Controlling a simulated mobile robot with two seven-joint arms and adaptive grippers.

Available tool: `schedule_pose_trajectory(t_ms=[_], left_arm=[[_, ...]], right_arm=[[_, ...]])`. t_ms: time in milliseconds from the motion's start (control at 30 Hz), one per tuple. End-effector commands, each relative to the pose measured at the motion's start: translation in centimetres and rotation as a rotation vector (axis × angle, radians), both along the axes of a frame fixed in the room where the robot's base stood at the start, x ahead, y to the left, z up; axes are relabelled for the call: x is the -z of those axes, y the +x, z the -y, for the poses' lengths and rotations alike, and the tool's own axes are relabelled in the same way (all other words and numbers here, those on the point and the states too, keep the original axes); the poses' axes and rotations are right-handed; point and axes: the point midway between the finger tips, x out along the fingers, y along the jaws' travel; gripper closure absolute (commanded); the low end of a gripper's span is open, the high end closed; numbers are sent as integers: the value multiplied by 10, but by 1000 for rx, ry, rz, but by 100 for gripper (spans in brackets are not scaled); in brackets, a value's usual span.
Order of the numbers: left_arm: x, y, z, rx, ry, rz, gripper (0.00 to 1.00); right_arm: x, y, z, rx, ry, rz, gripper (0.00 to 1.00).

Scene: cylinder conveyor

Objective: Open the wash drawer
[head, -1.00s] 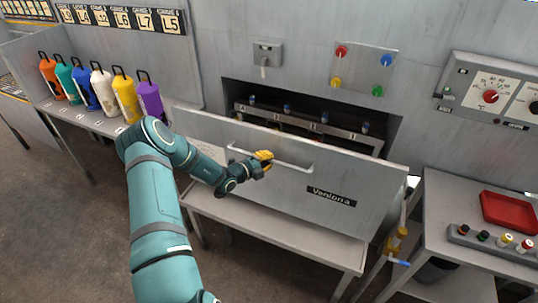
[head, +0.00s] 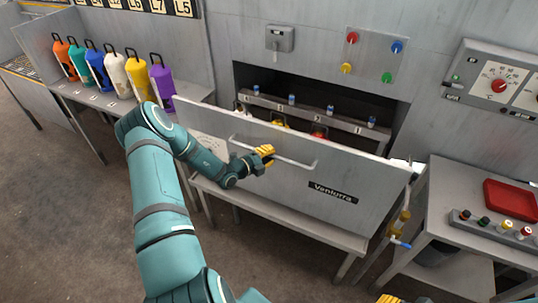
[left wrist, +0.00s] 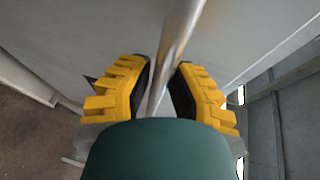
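The wash drawer (head: 270,165) is a grey panel with a dark name label, standing out from its opening in the wall. Its top edge is clear of the wall, and items inside show behind it. My left gripper (head: 265,152) is at the left part of the drawer handle (head: 296,162), a pale horizontal bar. In the left wrist view, the yellow fingers of this gripper (left wrist: 162,88) lie on both sides of the metal handle bar (left wrist: 180,35), close against it. My right gripper (head: 388,299) shows only as a yellow tip at the bottom edge.
Several coloured bottles (head: 103,73) stand on a shelf at the left. A wall panel with coloured buttons (head: 374,58) is above the drawer. A side table (head: 450,185) with a red tray (head: 511,199) stands close at the right. Floor is open at lower left.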

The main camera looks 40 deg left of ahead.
Motion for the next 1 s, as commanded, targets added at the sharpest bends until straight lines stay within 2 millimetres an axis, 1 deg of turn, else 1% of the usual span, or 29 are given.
schedule_pose_trajectory(t_ms=[33,67,367,467,567,800,1000], left_arm=[[0,0,1,2,-1,-1,60],[0,0,1,2,-1,-1,54],[0,-1,-1,-1,0,0,54],[-1,-6,-2,-2,0,0,54],[-4,-18,-5,-3,1,-1,54],[-12,-66,-12,-4,0,-2,54],[-18,-99,-17,-1,-1,-1,54]], right_arm=[[0,0,0,0,0,0,53],[0,0,0,0,0,0,53],[0,0,0,0,0,1,53],[0,0,0,0,0,1,53],[0,0,0,0,0,1,53],[0,0,0,0,0,0,53],[0,0,0,0,0,0,53]])
